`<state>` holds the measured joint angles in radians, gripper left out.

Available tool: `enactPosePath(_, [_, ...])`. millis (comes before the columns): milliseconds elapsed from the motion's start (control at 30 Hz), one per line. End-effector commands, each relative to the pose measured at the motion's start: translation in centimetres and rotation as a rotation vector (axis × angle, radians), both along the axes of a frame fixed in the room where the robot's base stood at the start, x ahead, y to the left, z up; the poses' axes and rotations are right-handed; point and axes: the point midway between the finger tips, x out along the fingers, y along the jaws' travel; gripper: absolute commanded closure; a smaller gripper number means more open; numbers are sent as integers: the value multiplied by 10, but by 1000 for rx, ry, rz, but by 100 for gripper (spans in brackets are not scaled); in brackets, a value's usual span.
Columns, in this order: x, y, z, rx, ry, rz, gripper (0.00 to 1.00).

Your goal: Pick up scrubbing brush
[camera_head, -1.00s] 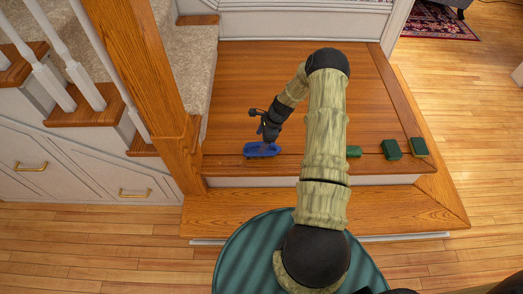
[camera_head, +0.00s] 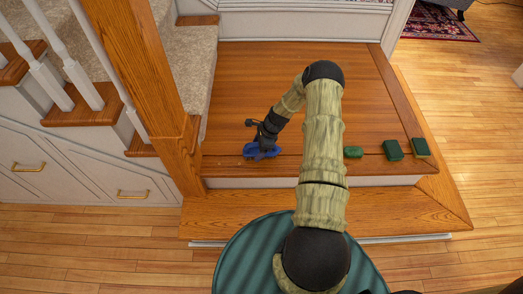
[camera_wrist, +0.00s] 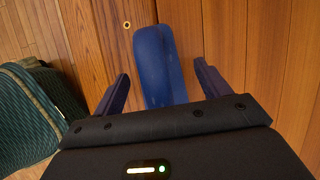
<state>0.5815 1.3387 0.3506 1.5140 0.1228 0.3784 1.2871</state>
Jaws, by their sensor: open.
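The scrubbing brush appears to be the blue object (camera_head: 249,152) lying on the wooden landing, near its front edge. In the wrist view the blue brush (camera_wrist: 156,60) lies between the two fingers, its near end hidden by the gripper body. My gripper (camera_head: 264,152) is right over the brush in the head view and covers part of it. In the wrist view my gripper (camera_wrist: 160,88) is open, one finger on each side of the brush, with a visible gap at both sides.
Several green items lie to the right on the landing: a small one (camera_head: 353,152), a block (camera_head: 393,149) and another block (camera_head: 420,147). A wooden newel post (camera_head: 150,80) stands left of the brush, beside carpeted stairs (camera_head: 185,70). The landing behind is clear.

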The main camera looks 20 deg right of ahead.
Motion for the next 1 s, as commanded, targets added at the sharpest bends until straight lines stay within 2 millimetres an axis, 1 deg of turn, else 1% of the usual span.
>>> enactPosePath(200, [0, 0, 0, 0, 0, 0, 24])
enactPosePath(267, [0, 0, 0, 0, 0, 0, 36])
enactPosePath(300, [0, 0, 0, 0, 0, 0, 44])
enactPosePath(467, [0, 0, 0, 0, 0, 0, 76])
enactPosePath(667, [0, 0, 0, 0, 0, 0, 76])
enactPosePath(767, [0, 0, 4, 0, 0, 1, 76])
enactPosePath(867, [0, 0, 12, 0, 0, 1, 76])
enactPosePath(1000, [1, 1, 36, -1, -2, 2, 76])
